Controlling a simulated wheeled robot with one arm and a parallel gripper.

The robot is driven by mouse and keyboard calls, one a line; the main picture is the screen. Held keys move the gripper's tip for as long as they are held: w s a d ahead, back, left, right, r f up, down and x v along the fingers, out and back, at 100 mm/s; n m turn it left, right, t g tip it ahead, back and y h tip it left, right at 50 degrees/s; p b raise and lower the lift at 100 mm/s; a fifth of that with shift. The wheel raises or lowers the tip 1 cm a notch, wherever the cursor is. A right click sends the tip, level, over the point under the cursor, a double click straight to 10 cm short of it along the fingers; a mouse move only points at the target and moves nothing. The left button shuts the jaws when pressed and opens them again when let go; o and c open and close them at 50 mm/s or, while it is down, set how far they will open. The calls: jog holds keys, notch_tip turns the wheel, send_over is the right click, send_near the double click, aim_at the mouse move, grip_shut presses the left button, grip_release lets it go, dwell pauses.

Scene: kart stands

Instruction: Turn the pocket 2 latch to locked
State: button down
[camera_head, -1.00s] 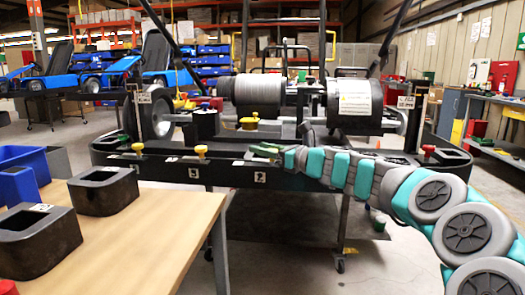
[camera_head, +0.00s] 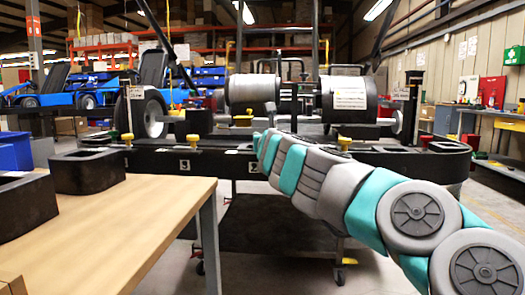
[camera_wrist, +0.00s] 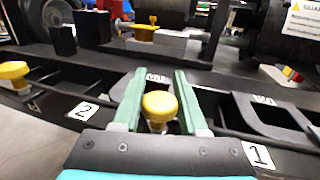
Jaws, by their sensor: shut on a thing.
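My gripper (camera_wrist: 158,103) has its two green fingers on either side of a yellow knob (camera_wrist: 160,106) and is shut on it. The knob stands on the dark stand's front rail, between the label "2" (camera_wrist: 84,110) on its left and the label "1" (camera_wrist: 259,155) on its right, so it looks like the pocket 2 latch. The knob's base is partly hidden by my gripper. In the head view my arm reaches the rail (camera_head: 222,163) and hides the fingers and the held knob. I cannot tell the latch's turned position.
Another yellow knob (camera_wrist: 14,72) stands left of label "2". A wooden table (camera_head: 120,215) with black holders (camera_head: 87,171) is at the left. Drums (camera_head: 350,99) stand behind the rail.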

jog(key=m+h, duration=0.1)
jog(key=h, duration=0.1)
jog(key=m+h+b, duration=0.1)
jog(key=h, duration=0.1)
jog(key=m+h, duration=0.1)
jog(key=h, duration=0.1)
jog(key=shift+d+m, duration=0.25)
jog(key=shift+m, duration=0.15)
jog(key=shift+s+d+r+m+g+h, duration=0.1)
jog(key=shift+d+m+g+h, duration=0.2)
jog(key=shift+m+h, duration=0.7)
jog(key=shift+d+m+g+h, duration=0.25)
jog(key=shift+m+h, duration=0.35)
jog(key=shift+h, duration=0.8)
jog(key=shift+d+h, duration=0.15)
jog(key=shift+h, duration=0.15)
jog(key=shift+c, duration=2.3)
grip_release()
jog(key=v, duration=0.7)
jog(key=shift+s+a+b, duration=0.25)
jog(key=shift+s+b, duration=0.05)
